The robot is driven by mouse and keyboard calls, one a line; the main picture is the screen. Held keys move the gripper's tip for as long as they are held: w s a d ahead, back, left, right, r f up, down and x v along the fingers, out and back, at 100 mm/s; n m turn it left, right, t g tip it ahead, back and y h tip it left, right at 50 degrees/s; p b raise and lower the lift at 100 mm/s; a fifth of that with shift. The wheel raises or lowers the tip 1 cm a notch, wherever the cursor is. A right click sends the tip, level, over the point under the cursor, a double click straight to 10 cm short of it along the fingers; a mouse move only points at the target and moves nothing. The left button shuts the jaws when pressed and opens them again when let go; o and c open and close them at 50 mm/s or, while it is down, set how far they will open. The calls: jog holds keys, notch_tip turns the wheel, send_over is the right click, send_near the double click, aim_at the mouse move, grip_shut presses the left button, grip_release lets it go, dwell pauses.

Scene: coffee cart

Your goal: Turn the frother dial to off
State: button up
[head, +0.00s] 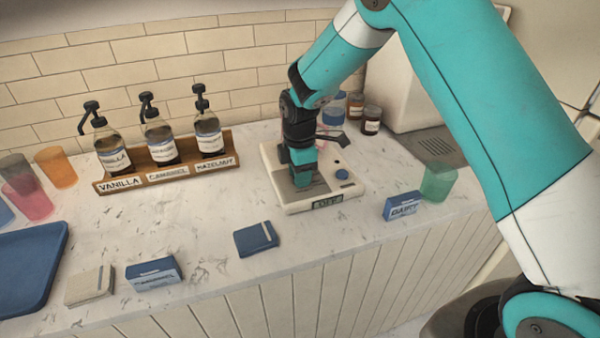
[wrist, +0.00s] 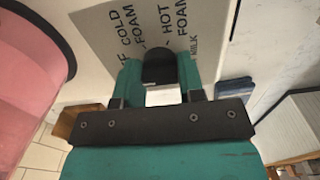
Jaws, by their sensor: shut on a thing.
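The frother (head: 345,190) is a white machine on the counter with a grey top plate. In the wrist view the plate (wrist: 110,25) carries the printed words "cold foam", "hot foam" and "milk", and a partly cut-off word ending in F. My gripper (head: 302,182) points down over the plate. In the wrist view my gripper (wrist: 160,75) has its two teal fingers on either side of the black dial (wrist: 160,68), shut on it. In the head view my gripper hides the dial.
A blue button (head: 342,174) and a small display (head: 327,202) are on the frother. A syrup rack (head: 165,175) stands left, a green cup (head: 438,182) and blue box (head: 402,207) right. Jars (head: 372,121) stand behind. A blue packet (head: 256,239) lies in front.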

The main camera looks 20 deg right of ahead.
jog(key=shift+r, duration=0.1)
dwell(0.4)
jog(key=o, duration=0.9)
jog(key=shift+o, duration=0.2)
notch_tip(320, 180, up, 17)
jog(key=b, duration=0.2)
jog(key=shift+r, duration=0.15)
jog(key=s+a+m+y, duration=0.2)
jog(key=s+m, duration=0.3)
jog(key=s, duration=1)
jog(key=s+a+m+y, duration=0.2)
jog(key=s+m, duration=0.3)
jog(key=s, duration=1)
jog(key=shift+s+a+r+m, duration=0.25)
jog(key=shift+s+m, duration=0.05)
jog(key=shift+s, duration=0.1)
